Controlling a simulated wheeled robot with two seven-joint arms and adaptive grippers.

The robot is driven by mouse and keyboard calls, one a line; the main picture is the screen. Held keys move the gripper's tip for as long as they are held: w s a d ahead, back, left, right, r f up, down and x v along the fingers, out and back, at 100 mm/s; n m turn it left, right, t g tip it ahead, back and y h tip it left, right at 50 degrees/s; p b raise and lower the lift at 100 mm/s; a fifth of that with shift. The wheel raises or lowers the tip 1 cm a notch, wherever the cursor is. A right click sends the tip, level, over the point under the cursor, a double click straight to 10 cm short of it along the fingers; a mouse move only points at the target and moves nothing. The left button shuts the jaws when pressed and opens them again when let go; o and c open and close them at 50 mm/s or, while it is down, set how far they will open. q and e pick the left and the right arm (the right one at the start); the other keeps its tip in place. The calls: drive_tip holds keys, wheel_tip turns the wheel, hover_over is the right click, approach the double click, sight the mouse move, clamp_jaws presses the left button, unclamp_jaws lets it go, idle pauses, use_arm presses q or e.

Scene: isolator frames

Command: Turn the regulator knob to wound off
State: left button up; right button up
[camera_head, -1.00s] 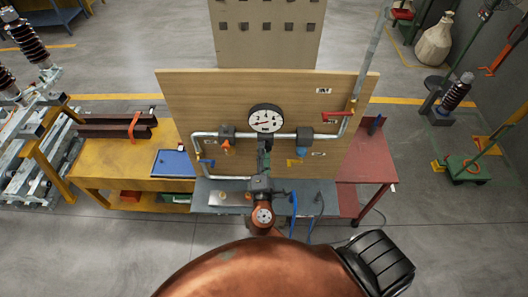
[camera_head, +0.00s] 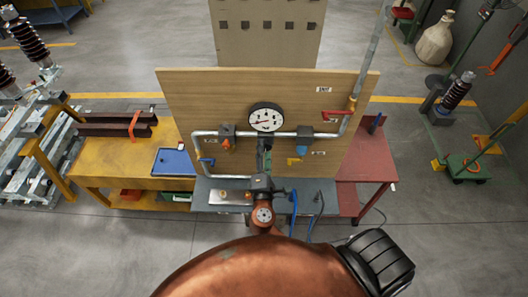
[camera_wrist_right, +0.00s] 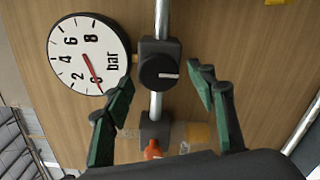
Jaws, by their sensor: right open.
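The black round regulator knob (camera_wrist_right: 158,72) with a white mark is on the pipe assembly in the right wrist view. The mark lies across the right part of its face. My right gripper (camera_wrist_right: 165,84) is open, its green-padded fingers apart on either side of the knob; I cannot see them touching it. My left gripper is not in view.
A yellow bench (camera_head: 110,172) stands left and a red table (camera_head: 365,168) right.

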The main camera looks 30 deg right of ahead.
drive_tip(key=v, duration=1.2)
drive_tip(key=shift+d, duration=0.1)
